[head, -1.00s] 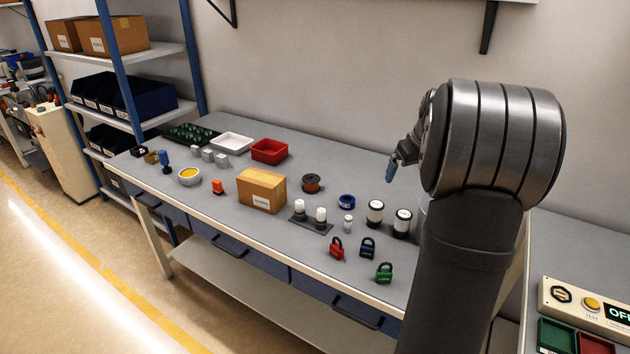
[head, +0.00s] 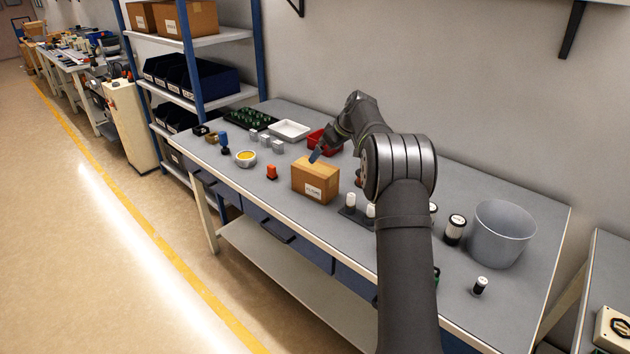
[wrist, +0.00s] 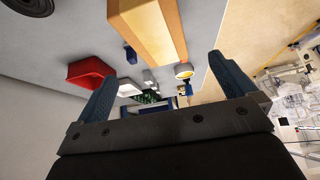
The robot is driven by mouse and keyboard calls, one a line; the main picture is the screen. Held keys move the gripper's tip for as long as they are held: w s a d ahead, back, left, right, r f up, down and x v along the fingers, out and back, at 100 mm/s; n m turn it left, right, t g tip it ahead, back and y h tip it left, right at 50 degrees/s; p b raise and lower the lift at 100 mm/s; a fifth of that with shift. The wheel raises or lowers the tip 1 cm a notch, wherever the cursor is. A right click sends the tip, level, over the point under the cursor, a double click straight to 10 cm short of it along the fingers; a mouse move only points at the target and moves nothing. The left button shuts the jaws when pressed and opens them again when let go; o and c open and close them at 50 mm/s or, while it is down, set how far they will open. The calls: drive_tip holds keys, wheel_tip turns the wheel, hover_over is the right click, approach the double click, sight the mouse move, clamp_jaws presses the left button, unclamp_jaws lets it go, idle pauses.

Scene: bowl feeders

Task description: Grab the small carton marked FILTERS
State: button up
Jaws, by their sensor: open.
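The small carton (head: 316,181) is a brown cardboard box with a white label on its front, too small to read surely. It stands upright on the grey workbench. In the wrist view the carton (wrist: 148,28) shows above the gap between the fingers. My gripper (head: 316,154) is just above and behind the carton's top in the head view. In the wrist view my gripper (wrist: 160,75) has its two blue-grey fingers wide apart, with nothing held between them. Whether a finger touches the carton is not clear.
On the bench (head: 500,300) are a red bin (head: 322,139), a white tray (head: 290,130), an orange item (head: 271,172), a yellow-filled bowl (head: 246,158), white cylinders (head: 350,201) and a grey bucket (head: 502,233). My arm hides part of the bench.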

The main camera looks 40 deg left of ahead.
sight(316, 167)
drive_tip(key=x, duration=1)
drive_tip(key=shift+f, duration=0.4)
drive_tip(key=shift+w, duration=0.1)
drive_tip(key=c, duration=1.6)
